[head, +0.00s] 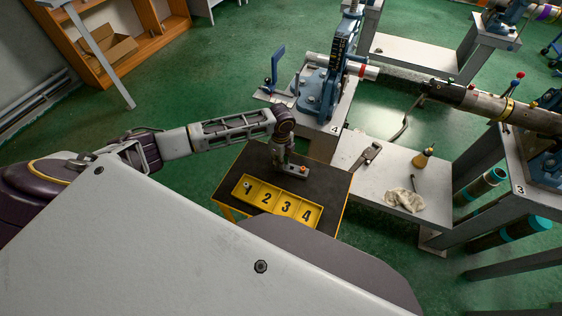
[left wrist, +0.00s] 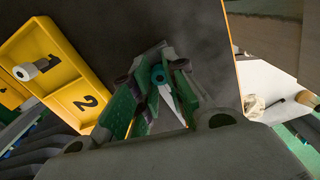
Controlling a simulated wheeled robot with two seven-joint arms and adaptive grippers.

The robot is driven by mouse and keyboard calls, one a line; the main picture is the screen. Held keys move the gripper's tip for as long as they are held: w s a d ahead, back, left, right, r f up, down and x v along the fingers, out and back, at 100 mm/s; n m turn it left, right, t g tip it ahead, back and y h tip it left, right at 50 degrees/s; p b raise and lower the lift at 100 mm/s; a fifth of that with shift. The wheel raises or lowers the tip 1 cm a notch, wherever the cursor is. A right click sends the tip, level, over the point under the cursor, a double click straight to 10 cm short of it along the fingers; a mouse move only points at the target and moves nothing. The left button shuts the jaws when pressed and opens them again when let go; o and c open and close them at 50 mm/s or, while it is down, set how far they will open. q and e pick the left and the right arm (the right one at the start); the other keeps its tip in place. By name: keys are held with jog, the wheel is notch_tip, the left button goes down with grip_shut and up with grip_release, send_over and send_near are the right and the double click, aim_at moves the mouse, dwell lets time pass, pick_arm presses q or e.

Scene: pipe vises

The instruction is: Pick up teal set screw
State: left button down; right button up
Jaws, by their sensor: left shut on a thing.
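My left gripper (head: 290,170) is low over the dark top of the small yellow-framed table (head: 325,188), behind the numbered tray. In the left wrist view its green-padded fingers (left wrist: 158,95) are closed on the teal set screw (left wrist: 158,74), whose round teal end shows between the fingertips. The rest of the screw is hidden by the fingers. I cannot tell whether it touches the tabletop. In the head view the screw cannot be made out. My right gripper is not in view.
A yellow tray (head: 284,193) with numbered compartments lies in front of the gripper. A pale screw-like piece (left wrist: 27,71) sits in compartment 1. To the right, a grey bench (head: 375,185) holds a wrench (head: 366,156), a cloth (head: 405,200) and a small yellow bottle (head: 423,158).

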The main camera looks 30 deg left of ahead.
pick_arm(q)
notch_tip(320, 180, up, 10)
dwell(0.6)
dwell(0.5)
